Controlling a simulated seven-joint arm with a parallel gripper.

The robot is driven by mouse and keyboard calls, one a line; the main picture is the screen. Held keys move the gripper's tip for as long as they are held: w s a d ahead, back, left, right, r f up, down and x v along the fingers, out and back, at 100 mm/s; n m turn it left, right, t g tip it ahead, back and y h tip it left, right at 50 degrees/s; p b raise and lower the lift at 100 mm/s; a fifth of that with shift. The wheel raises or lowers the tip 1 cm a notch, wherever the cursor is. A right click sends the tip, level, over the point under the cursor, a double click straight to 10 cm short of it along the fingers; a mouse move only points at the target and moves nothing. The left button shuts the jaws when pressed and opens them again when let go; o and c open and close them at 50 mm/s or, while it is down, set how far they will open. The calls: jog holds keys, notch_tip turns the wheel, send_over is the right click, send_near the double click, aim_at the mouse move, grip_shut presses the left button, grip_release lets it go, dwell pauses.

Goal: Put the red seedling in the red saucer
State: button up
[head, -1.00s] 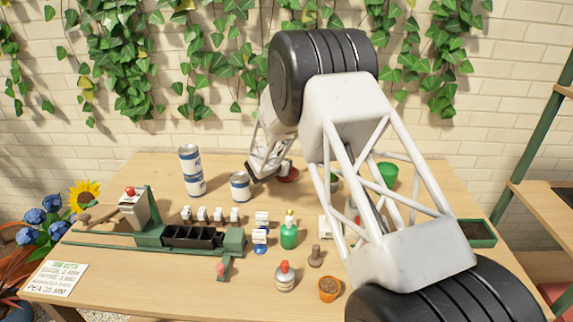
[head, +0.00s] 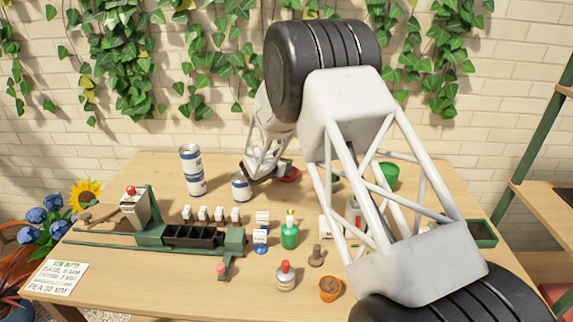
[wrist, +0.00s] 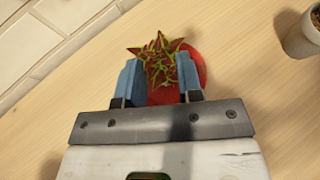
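The red seedling (wrist: 163,60), with spiky red and green leaves, shows in the wrist view between the two blue fingers of my gripper (wrist: 158,75). Its leaves hide whatever is under them, and I cannot see whether the fingers touch it. The red saucer (wrist: 200,65) shows behind and to the right of the leaves, partly covered by the right finger. In the head view the red saucer (head: 291,176) is at the back of the table, partly behind my arm. My gripper there is small and largely hidden.
White-and-blue cans (head: 192,172) stand left of my gripper, one (head: 240,187) very close to it. A green pot (head: 389,174) is to the right. A grey pot (wrist: 303,35) is right of the saucer. The green rig (head: 190,238) and bottles fill the front left.

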jog(key=v, duration=0.9)
dwell(0.7)
jog(key=s+d+r+m+g, duration=0.4)
jog(key=s+d+r+m, duration=0.4)
jog(key=s+d+r, duration=0.3)
jog(key=s+d+r+m+g, duration=0.3)
jog(key=s+d+r+m, duration=0.45)
jog(key=s+d, duration=0.55)
jog(key=s+d+r+m+y, duration=0.1)
jog(key=s+m, duration=0.3)
jog(key=s, duration=0.6)
jog(key=s+d+r+m+g+y, duration=0.1)
jog(key=s+m, duration=0.4)
jog(key=s, duration=0.6)
jog(key=s+d+r+m+y, duration=0.1)
jog(key=s+d+m+y, duration=0.2)
jog(key=s, duration=0.8)
jog(key=shift+s+r+m+g+y, duration=0.25)
jog(key=shift+r+m+g+y, duration=0.15)
jog(key=shift+m+y, duration=0.7)
